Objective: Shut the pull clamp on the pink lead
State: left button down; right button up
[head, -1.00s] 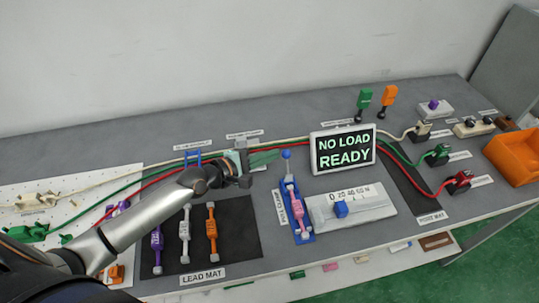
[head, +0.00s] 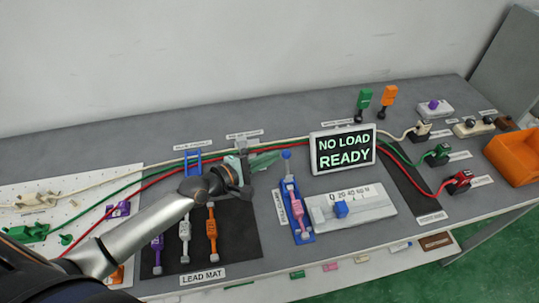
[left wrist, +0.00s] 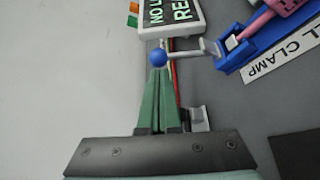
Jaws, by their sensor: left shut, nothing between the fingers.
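The blue pull clamp (head: 303,236) stands right of the lead mat, with the pink lead (head: 294,205) lying along it. Its lever rises from the far end to a blue ball knob (head: 287,154). In the left wrist view the knob (left wrist: 157,57) sits on a grey rod, and part of the blue clamp (left wrist: 238,52) and pink lead (left wrist: 268,22) show at upper right. My left gripper (head: 279,153) has its green fingers shut and empty, tips right at the knob; whether they touch cannot be told. The fingers (left wrist: 157,76) point at the knob. My right gripper is in neither view.
A display (head: 343,150) reading "NO LOAD READY" stands close right of the knob. A slider box (head: 370,207) lies right of the clamp. Purple, white and orange leads lie on the black lead mat (head: 243,240). Cables run behind the clamp.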

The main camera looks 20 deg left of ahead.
pick_arm(q)
jog(key=shift+s, duration=0.1)
jog(key=shift+s+d+r+m+t+b, duration=0.15)
jog(key=shift+s+d+m+t+b, duration=0.25)
jog(key=shift+s+m+t, duration=0.4)
jog(key=m+b, duration=0.1)
jog(key=s+d+m+t+b, duration=0.1)
jog(key=m, duration=0.1)
jog(key=shift+s+d+t+h, duration=0.2)
jog(key=shift+s+t+h, duration=0.1)
jog(key=shift+s+d+m+t+h+b, duration=0.3)
jog(key=shift+s+m+h+b, duration=0.15)
jog(key=shift+m, duration=0.45)
jog(key=shift+s+d, duration=0.45)
jog(key=shift+s, duration=0.15)
jog(key=shift+s+d+f, duration=0.3)
jog(key=shift+s+f, duration=0.15)
jog(key=shift+s+d+f, duration=0.1)
dwell(0.8)
